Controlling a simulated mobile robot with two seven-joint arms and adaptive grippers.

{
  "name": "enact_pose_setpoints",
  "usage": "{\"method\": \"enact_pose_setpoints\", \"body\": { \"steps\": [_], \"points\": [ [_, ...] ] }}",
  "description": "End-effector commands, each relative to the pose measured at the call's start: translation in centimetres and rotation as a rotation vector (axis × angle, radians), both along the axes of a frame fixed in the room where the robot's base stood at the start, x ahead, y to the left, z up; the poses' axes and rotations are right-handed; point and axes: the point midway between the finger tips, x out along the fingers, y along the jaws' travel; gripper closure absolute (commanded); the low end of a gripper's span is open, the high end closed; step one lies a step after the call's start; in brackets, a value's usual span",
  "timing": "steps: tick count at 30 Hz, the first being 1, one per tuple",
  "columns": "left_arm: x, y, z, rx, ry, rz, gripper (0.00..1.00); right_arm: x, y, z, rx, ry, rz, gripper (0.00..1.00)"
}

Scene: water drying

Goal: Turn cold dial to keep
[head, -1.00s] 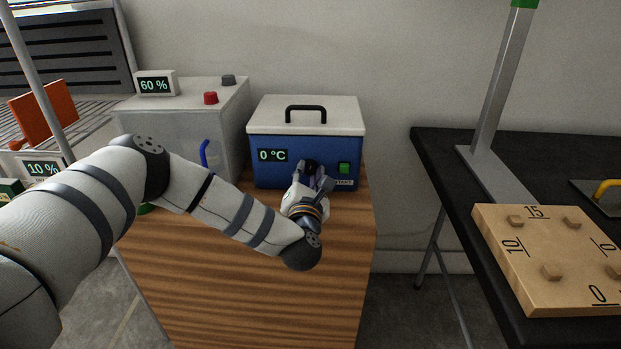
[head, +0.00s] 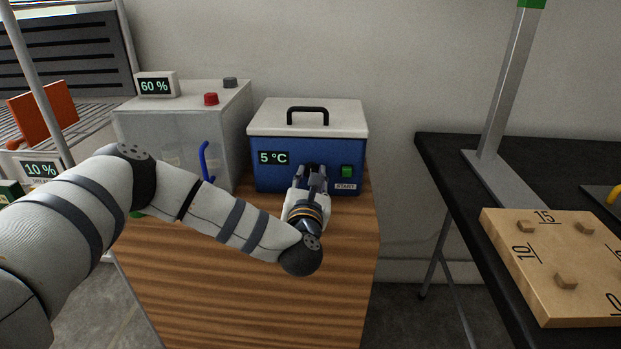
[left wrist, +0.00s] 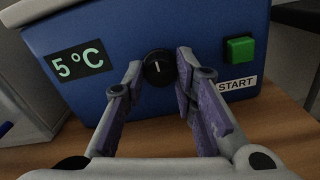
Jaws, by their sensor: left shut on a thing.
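The blue cold box (head: 290,150) with a white lid stands on the wooden cabinet. Its display (head: 273,158) reads 5 °C, and it also shows in the left wrist view (left wrist: 77,62). The black dial (left wrist: 159,69) with a white mark pointing about straight up sits on its front, between the display and the green START button (left wrist: 239,50). My left gripper (left wrist: 158,77) reaches the front of the box, its fingers on either side of the dial and shut on it. In the head view my left gripper (head: 311,178) mostly hides the dial. My right gripper is not in view.
A black table (head: 560,150) with a numbered wooden board (head: 545,255) is at the right. The wooden cabinet top (head: 345,235) is bare in front.

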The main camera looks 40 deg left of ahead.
Motion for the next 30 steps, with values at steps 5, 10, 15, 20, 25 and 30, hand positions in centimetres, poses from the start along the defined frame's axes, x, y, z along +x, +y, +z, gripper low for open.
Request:
{"method": "enact_pose_setpoints", "body": {
  "steps": [5,10,15,20,25,30],
  "points": [
    [0.0,-0.1,0.0,-0.001,0.000,-0.002,1.00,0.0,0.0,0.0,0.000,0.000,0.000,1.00],
    [0.0,-0.1,0.0,0.000,0.000,-0.002,0.54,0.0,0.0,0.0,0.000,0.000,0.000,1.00],
    [0.0,0.0,0.0,0.001,0.001,-0.001,0.54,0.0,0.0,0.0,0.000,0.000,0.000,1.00],
    [-1.1,-0.8,-0.1,0.000,0.002,-0.003,0.54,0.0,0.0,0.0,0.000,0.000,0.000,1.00],
    [-5.0,-3.2,-0.1,-0.001,0.004,-0.005,0.54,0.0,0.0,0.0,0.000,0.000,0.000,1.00],
    [-8.4,-5.3,0.0,-0.002,0.003,-0.004,0.54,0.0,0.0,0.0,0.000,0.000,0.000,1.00]
  ]
}}
